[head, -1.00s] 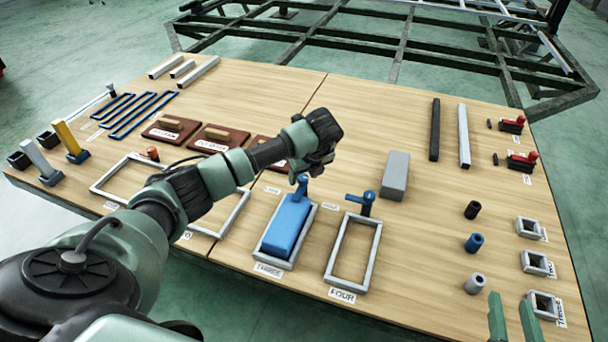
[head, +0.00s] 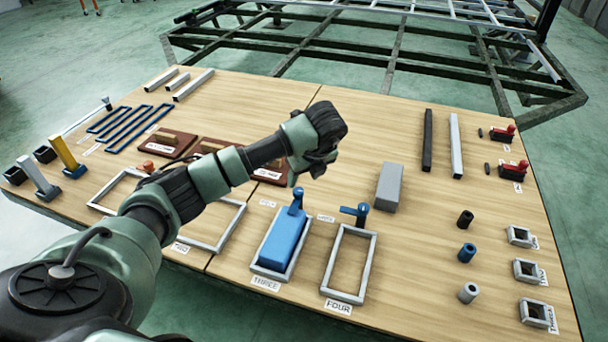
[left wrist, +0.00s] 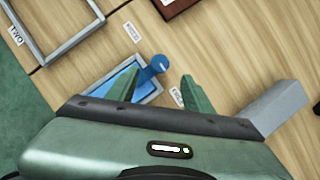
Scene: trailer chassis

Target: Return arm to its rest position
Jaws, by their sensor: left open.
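My left arm reaches over the table in the head view. Its gripper (head: 312,168) is in the air above and behind the frame labelled THREE (head: 258,268), near that frame's blue clamp (head: 297,200). In the left wrist view my two green fingers (left wrist: 160,92) stand apart with nothing between them. The blue clamp (left wrist: 152,70) shows just beyond them. A blue block (head: 283,238) lies inside frame THREE. My right gripper is out of both views.
The empty frame FOUR (head: 327,277) has another blue clamp (head: 357,212). A grey block (head: 390,187) lies behind it. Short cylinders (head: 466,253) and square sockets (head: 531,271) stand at the right. A metal chassis (head: 395,75) is beyond the table.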

